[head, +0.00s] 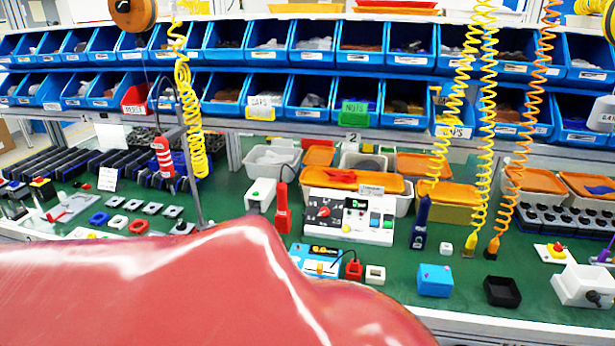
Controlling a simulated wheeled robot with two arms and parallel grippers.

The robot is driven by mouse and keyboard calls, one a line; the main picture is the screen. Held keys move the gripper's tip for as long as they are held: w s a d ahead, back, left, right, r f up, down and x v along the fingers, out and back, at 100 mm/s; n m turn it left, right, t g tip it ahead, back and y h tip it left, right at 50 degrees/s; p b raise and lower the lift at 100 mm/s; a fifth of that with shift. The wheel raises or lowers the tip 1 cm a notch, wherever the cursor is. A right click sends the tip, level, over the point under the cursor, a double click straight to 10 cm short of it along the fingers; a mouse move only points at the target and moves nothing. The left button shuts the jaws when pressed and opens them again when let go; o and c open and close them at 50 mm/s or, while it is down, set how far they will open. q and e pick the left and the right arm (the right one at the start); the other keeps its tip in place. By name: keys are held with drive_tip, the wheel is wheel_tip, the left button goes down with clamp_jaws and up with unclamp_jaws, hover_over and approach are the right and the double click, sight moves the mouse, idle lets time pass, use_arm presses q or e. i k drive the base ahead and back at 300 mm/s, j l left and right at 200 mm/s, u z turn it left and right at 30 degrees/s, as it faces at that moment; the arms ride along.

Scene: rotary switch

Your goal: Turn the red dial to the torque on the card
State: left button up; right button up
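The red dial (323,212) sits on the left part of a white control panel (345,232) at the middle of the green bench. Its pointer setting is too small to read. A small white card (371,190) stands at the panel's top edge, and its text is not legible. Another white card (108,179) with unreadable lines stands at the left of the bench. A blue box with a yellow display (321,250) is in front of the panel. Neither gripper is in view. A large glossy red surface fills the lower left foreground and hides the bench there.
A red upright tool (283,208) stands left of the panel, and a dark blue tool (420,222) stands right of it. A blue box (435,280) and a black tray (502,291) lie at the front right. Coiled hoses (487,130) hang above. Bare green bench shows between them.

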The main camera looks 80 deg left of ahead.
sight(324, 211)
drive_tip(key=u, duration=2.35)
